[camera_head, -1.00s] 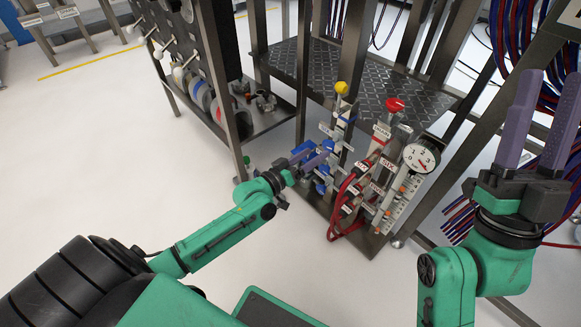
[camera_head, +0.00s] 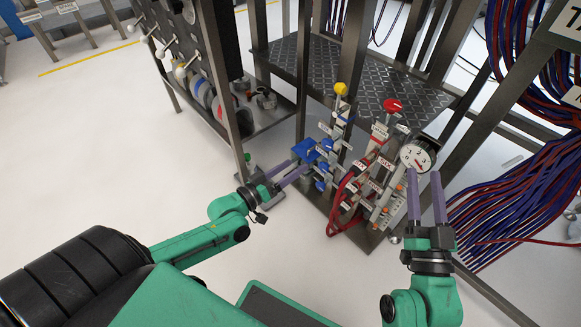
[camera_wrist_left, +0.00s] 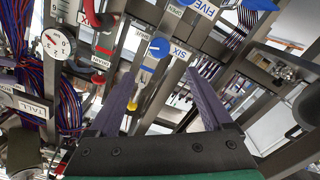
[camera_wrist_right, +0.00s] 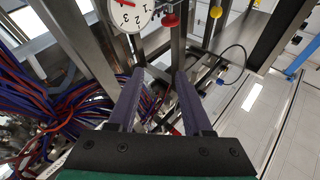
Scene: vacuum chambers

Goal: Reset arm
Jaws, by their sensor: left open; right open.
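My left gripper (camera_head: 293,172) is open, its purple fingers pointing at the blue valve handles (camera_head: 303,149) on the left side of the valve panel. In the left wrist view a blue knob (camera_wrist_left: 159,48) by a label reading SIX shows between the fingers (camera_wrist_left: 160,85), with nothing held. My right gripper (camera_head: 426,178) is open and upright, its fingertips just below the round pressure gauge (camera_head: 418,155). In the right wrist view the gauge (camera_wrist_right: 130,12) is beyond the fingers (camera_wrist_right: 160,80), and the space between them is empty. I cannot tell whether either gripper touches the panel.
Red hoses (camera_head: 343,203) loop at the panel's front. A yellow knob (camera_head: 341,89) and a red knob (camera_head: 392,106) top it. Metal frame posts (camera_head: 220,80) stand around it. Red and blue cables (camera_head: 520,200) hang at the right. The floor (camera_head: 100,150) at the left is clear.

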